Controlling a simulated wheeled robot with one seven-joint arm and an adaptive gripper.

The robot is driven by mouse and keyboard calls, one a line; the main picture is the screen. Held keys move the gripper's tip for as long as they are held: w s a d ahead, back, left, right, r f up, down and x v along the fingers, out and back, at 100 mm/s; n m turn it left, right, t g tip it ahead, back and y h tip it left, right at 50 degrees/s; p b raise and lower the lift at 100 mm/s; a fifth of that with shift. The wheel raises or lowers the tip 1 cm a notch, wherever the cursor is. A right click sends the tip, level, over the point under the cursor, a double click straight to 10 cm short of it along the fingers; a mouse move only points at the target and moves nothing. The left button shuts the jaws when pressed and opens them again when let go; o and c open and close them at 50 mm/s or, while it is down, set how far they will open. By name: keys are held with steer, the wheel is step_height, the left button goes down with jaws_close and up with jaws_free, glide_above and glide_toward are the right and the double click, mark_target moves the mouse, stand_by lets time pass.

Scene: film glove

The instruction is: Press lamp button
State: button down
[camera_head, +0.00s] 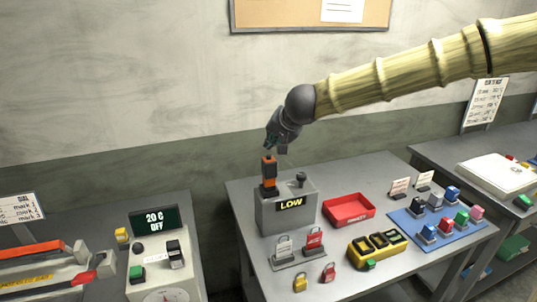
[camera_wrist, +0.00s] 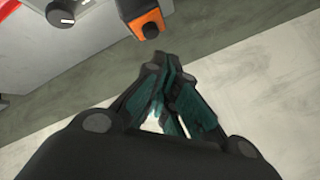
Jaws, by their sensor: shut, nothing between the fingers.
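A grey box (camera_head: 287,215) with a yellow "LOW" display (camera_head: 291,203) stands on the middle table. An upright orange and black piece (camera_head: 268,172) rises from its left top; in the wrist view its orange block (camera_wrist: 140,20) carries a small dark round end facing my fingers. I cannot tell whether this is the lamp button, and no clear lamp shows. My gripper (camera_head: 277,146) is shut and empty, just above this piece and apart from it. In the wrist view the closed fingers (camera_wrist: 167,62) point toward the orange block with a small gap.
A dark knob (camera_head: 301,179) sits on the box's right top. A red tray (camera_head: 348,207), a yellow device (camera_head: 377,249), padlocks (camera_head: 314,240) and a blue mat (camera_head: 415,238) with several coloured blocks share the table. The wall stands close behind.

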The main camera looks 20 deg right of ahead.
step_height(320, 180, up, 6)
steer(key=p, duration=0.6)
steer(key=shift+f, duration=0.2)
steer(key=shift+a, duration=0.1)
stand_by(1.9)
